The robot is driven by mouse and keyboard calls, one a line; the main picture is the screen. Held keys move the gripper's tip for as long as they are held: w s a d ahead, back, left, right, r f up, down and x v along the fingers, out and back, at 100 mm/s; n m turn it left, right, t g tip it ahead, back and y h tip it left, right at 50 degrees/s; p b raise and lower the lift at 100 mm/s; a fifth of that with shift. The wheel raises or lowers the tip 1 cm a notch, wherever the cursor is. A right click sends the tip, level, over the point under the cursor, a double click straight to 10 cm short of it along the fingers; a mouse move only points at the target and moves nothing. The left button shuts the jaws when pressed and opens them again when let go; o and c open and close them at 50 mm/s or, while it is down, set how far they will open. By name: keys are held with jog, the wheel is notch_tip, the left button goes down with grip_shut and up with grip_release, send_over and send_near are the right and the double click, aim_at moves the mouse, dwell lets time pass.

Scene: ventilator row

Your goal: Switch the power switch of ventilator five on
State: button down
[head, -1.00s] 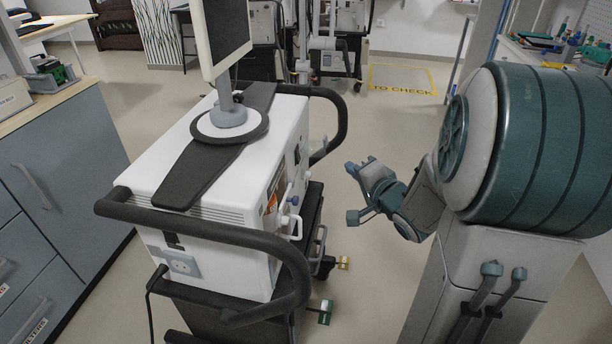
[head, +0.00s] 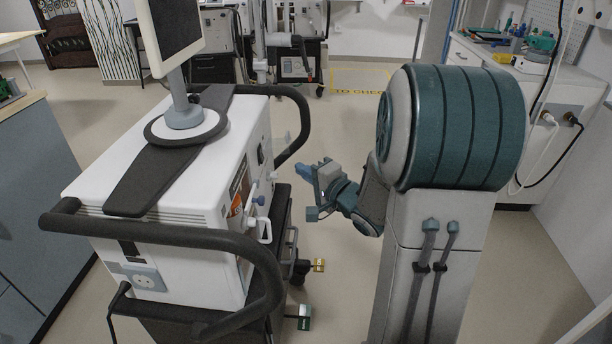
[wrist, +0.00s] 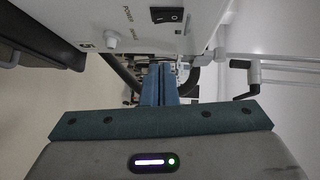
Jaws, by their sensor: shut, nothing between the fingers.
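A white ventilator (head: 190,165) on a dark cart stands left of centre in the head view, with its side face toward my arm. I cannot read its number. In the wrist view a white panel (wrist: 75,22) fills the top left, bearing a black rocker power switch (wrist: 167,14) at the top edge. Which way the rocker is tipped is not clear. My gripper (wrist: 160,72) is shut and empty, its blue fingers together below the switch in the wrist picture, apparently apart from it. In the head view my gripper is right of the ventilator, with a gap between them.
Black handle bars (head: 165,235) curve around the ventilator. A white knob (wrist: 112,38) sits on the panel near the switch. A grey-blue cabinet (head: 45,190) is at the left, and a white workbench (head: 570,90) at the right.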

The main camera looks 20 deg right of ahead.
aim_at(261, 155)
jog(key=w+a+f+b, duration=0.1)
jog(key=w+a, duration=0.5)
jog(key=w, duration=0.1)
jog(key=shift+b, duration=0.4)
jog(key=shift+w, duration=0.1)
jog(key=shift+w+a+f, duration=0.1)
jog(key=shift+a, duration=0.05)
